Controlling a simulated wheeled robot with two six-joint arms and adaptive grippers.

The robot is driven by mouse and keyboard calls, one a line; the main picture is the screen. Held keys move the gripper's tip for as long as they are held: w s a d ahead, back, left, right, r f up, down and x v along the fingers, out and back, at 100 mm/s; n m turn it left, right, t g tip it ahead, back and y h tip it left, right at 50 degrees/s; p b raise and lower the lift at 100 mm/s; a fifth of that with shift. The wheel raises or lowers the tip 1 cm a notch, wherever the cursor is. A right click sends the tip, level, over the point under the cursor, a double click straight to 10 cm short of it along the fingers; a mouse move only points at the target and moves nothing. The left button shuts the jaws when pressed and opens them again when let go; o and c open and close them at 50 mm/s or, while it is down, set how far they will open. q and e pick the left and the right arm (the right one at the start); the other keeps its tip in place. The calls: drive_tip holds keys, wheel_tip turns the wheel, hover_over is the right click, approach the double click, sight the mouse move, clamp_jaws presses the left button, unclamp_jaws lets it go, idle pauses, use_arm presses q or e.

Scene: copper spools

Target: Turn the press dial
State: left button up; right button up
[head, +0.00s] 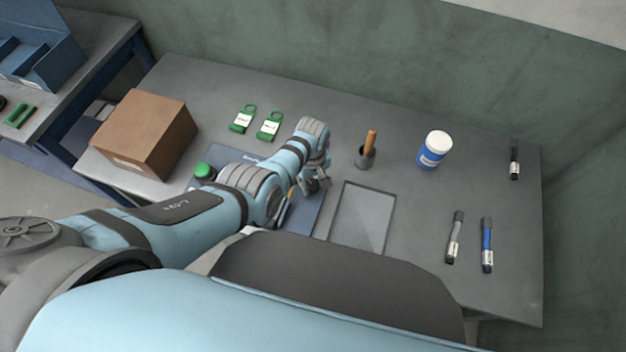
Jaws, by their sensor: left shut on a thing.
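My left arm reaches in from the left across the workbench. Its gripper (318,183) points down at the right part of a blue panel (307,213) on the bench. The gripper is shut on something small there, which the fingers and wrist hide. I cannot make out a press dial in this view. A round green knob or cap (204,170) stands at the left end of the blue panel, behind my forearm and apart from the gripper. My right gripper is not in view.
A cardboard box (143,135) stands at the bench's left. Green tags (270,126) lie behind my arm. A cup with a wooden handle (366,157), a shallow tray (341,213), a white-lidded jar (434,150) and a blue-handled tool (487,243) are to the right.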

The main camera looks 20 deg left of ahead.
sight(312, 184)
use_arm(q)
drive_tip(key=o, duration=1.2)
drive_tip(key=shift+w+r, duration=0.1)
drive_tip(key=shift+r, duration=0.25)
wheel_tip(312, 184, up, 11)
drive_tip(key=shift+r, duration=0.15)
